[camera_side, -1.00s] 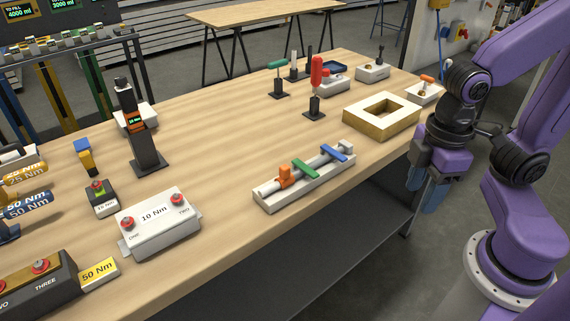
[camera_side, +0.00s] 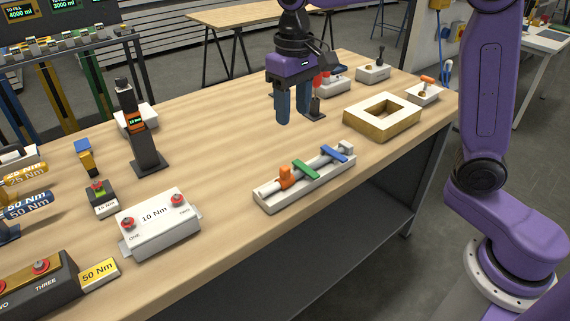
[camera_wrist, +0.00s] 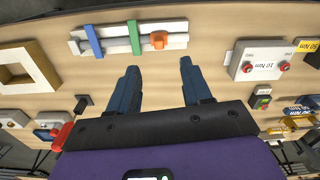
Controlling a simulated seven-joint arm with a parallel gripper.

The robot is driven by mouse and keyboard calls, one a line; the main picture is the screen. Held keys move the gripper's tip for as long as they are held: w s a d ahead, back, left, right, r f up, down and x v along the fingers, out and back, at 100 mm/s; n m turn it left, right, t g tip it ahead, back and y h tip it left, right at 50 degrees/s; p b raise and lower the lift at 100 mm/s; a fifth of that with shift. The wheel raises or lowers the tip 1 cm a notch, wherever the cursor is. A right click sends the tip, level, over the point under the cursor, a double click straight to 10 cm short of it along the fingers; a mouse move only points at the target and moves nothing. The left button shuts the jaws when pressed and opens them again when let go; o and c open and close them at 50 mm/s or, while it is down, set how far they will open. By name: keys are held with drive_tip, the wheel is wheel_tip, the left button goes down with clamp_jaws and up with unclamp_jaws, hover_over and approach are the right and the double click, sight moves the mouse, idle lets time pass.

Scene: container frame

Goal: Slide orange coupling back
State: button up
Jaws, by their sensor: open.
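The orange coupling (camera_side: 286,176) sits on a pale rod in a white frame (camera_side: 272,206), near the frame's left end in the side view. A green piece (camera_side: 305,169) and a blue piece (camera_side: 334,153) sit farther right on the same rod. In the wrist view the orange coupling (camera_wrist: 158,40) is toward the right end, with green (camera_wrist: 134,38) and blue (camera_wrist: 93,40) to its left. My gripper (camera_side: 293,116) is open and empty, above the table behind the frame. Its blue fingers (camera_wrist: 160,78) are spread apart in the wrist view and touch nothing.
A white 10 Nm box (camera_side: 160,228) with red buttons stands left of the frame. A wooden square block with an opening (camera_side: 364,122) lies to the right. A red-handled tool (camera_side: 317,104) stands close behind my gripper. Bare table lies between my gripper and the frame.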

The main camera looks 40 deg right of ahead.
sight(285, 167)
drive_tip(key=shift+m, duration=0.7)
drive_tip(key=w+f, duration=0.1)
drive_tip(key=f, duration=0.4)
drive_tip(key=w+f, duration=0.1)
drive_tip(key=f, duration=0.5)
drive_tip(key=w+f, duration=0.1)
drive_tip(key=f, duration=0.4)
drive_tip(key=shift+d+f, duration=0.2)
drive_tip(key=shift+f, duration=0.2)
